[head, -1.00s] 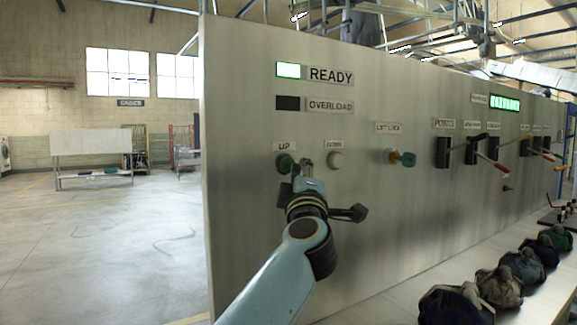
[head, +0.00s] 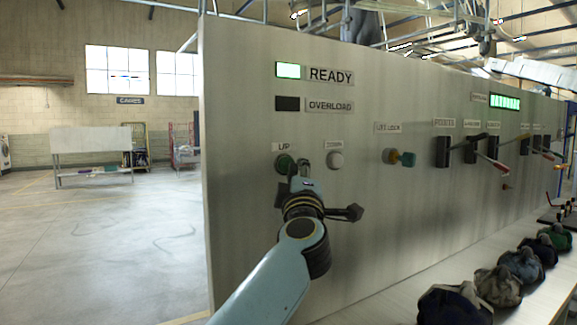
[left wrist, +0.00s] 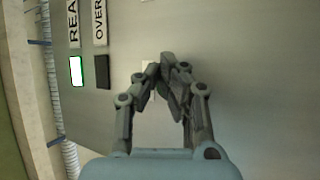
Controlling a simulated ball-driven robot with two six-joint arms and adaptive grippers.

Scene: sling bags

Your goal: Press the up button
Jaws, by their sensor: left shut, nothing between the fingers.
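The green up button (head: 284,163) sits on the grey panel (head: 380,80) under the UP label (head: 284,147). My left gripper (head: 299,168) is shut and empty, its tips just to the right of the button and overlapping its lower right edge in the head view. I cannot tell whether they touch it. In the left wrist view the closed fingers (left wrist: 166,72) point at the panel, with part of a pale label (left wrist: 148,70) behind them; the button is hidden there. My right gripper is not in view.
A white button (head: 336,160) under its own label is to the right of the up button. A READY lamp (head: 288,70) glows green above the dark OVERLOAD lamp (head: 287,103). A knob (head: 390,156), levers and several dark bags (head: 452,305) on a ledge are farther right.

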